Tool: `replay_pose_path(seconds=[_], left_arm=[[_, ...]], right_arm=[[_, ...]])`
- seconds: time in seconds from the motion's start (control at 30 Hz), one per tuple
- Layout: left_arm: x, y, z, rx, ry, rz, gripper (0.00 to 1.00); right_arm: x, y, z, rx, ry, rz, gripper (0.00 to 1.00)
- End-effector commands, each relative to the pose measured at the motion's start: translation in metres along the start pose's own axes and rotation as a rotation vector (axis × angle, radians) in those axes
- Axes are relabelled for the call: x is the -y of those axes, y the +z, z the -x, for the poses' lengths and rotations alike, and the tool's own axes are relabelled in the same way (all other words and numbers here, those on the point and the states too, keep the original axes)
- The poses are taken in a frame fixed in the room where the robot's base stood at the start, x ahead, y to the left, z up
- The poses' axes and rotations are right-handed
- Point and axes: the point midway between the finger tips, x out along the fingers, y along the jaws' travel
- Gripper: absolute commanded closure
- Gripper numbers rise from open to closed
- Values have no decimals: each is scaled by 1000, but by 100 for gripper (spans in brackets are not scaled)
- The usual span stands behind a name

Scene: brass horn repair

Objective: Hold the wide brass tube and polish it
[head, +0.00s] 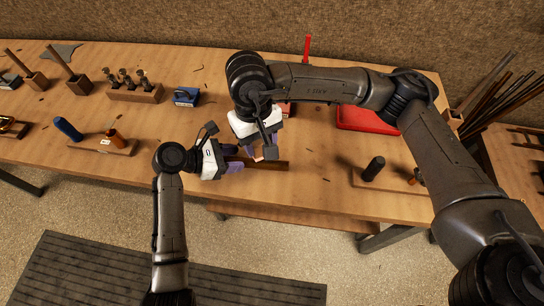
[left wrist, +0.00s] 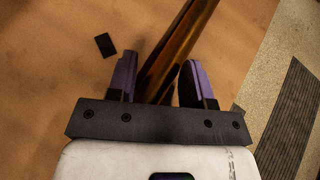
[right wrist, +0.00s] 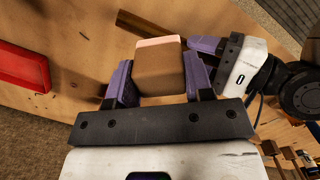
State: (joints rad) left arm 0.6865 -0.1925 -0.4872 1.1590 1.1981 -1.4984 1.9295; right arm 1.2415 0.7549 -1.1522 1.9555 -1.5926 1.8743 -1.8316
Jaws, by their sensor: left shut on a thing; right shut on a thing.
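The brass tube (left wrist: 182,48) runs between the fingers of my left gripper (left wrist: 158,80), which is shut on it near one end. In the head view my left gripper (head: 233,160) is at the table's front edge, with the tube (head: 277,164) reaching right from it. In the right wrist view the tube's free end (right wrist: 150,31) shows at the top. My right gripper (right wrist: 160,75) is shut on a tan block (right wrist: 159,72) with a pinkish face. In the head view my right gripper (head: 258,148) is just above the tube; whether the block touches the tube I cannot tell.
A red tray (head: 365,119) lies to the right, partly behind my right arm. A black upright handle (head: 374,168) stands on a board at front right. A blue box (head: 186,97), a wooden rack (head: 135,94) and a board with handled tools (head: 102,145) stand to the left.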

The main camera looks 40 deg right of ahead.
Motion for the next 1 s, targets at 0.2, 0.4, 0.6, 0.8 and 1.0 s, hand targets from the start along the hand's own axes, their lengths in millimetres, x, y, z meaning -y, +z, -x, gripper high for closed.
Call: replay_pose_path(seconds=[0.2,0.4,0.6,0.8,1.0], left_arm=[[0,-3,0,-3,0,4,67],[0,-3,0,-3,1,4,67],[0,-3,0,-4,0,4,67],[0,-3,0,-4,0,4,67],[0,-3,0,-4,0,4,67]], right_arm=[[-16,-52,4,65,-56,-353,72],[-20,-59,3,116,-105,-563,72],[-18,-58,-2,160,-132,-632,72],[-16,-56,-19,164,-133,-631,72],[-12,-53,-37,164,-132,-629,72]])
